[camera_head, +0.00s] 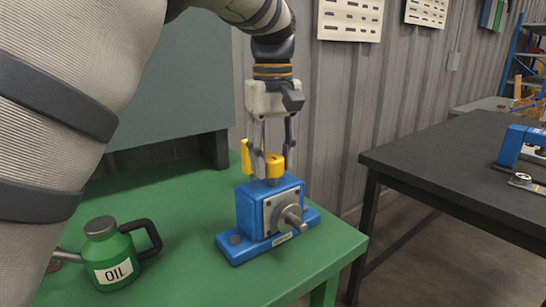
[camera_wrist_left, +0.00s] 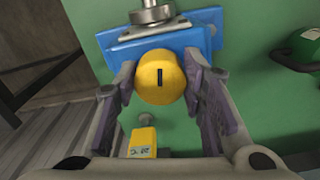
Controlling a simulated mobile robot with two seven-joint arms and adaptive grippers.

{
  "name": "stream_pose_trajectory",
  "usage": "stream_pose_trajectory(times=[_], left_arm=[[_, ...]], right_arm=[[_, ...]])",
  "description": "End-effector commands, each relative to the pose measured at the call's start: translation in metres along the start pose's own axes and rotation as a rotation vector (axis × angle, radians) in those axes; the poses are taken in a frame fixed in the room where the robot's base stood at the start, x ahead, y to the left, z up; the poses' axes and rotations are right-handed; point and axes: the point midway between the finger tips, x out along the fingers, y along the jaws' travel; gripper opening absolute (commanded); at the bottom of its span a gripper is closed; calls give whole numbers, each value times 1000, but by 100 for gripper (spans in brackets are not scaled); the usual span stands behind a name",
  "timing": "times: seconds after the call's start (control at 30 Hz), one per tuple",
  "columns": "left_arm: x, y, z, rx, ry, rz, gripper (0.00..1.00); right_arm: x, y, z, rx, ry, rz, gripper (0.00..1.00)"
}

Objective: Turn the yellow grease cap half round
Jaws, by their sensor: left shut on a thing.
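The yellow grease cap (camera_head: 274,166) sits on top of the blue rotor stand (camera_head: 268,213) on the green table. In the left wrist view the cap (camera_wrist_left: 161,77) is round with a dark slot, which stands upright in that picture. My left gripper (camera_head: 274,160) points down from above, with its fingers on either side of the cap. In the left wrist view the left gripper (camera_wrist_left: 160,85) is shut on the cap. The stand has a grey face plate with a metal shaft (camera_head: 292,217). My right gripper is not in view.
A green oil can (camera_head: 112,260) stands on the green table (camera_head: 190,275) at the left. A yellow thing (camera_wrist_left: 142,140) with a label lies behind the stand. A dark table (camera_head: 455,165) at the right bears another blue device (camera_head: 513,147). A gap separates the tables.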

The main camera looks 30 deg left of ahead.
Motion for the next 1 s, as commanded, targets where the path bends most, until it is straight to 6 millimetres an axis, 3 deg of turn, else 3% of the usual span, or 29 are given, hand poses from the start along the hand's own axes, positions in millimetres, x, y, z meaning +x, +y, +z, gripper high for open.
stream_pose_trajectory(times=[1.0], left_arm=[[-1, -3, -2, 962, 2, 2, 9]], right_arm=[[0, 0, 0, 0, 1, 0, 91]])
